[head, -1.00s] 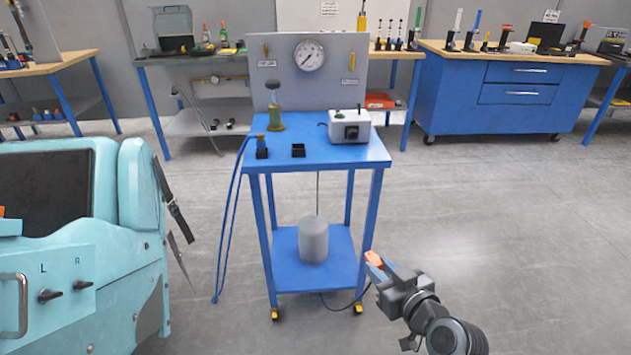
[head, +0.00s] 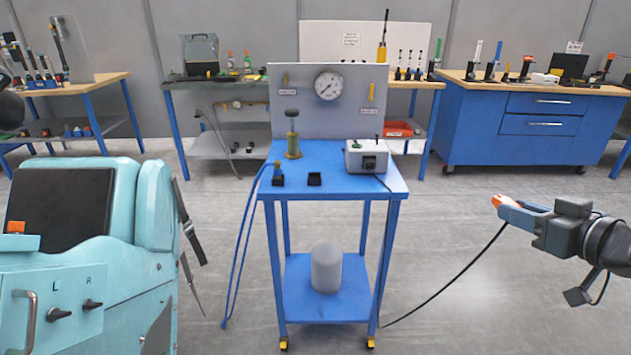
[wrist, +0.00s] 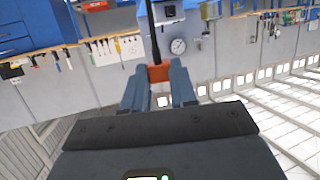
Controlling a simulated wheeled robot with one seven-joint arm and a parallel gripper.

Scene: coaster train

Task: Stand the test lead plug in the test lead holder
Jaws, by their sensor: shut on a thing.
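My gripper (head: 508,206) is at the right of the head view, well to the right of the blue cart. It is shut on the orange test lead plug (head: 499,200), which also shows between the fingertips in the wrist view (wrist: 159,73). A black lead (head: 450,284) hangs from the plug down to the cart's foot. A small black open square block (head: 314,179), which looks like the test lead holder, sits on the cart top and appears empty. Most of the plug is hidden by the fingers.
The blue cart (head: 345,185) also carries a white box (head: 367,157), a brass post (head: 293,146), a black block with a blue hose (head: 278,179) and a gauge panel (head: 300,105). A turquoise machine (head: 105,215) stands at left. The floor between gripper and cart is clear except for the lead.

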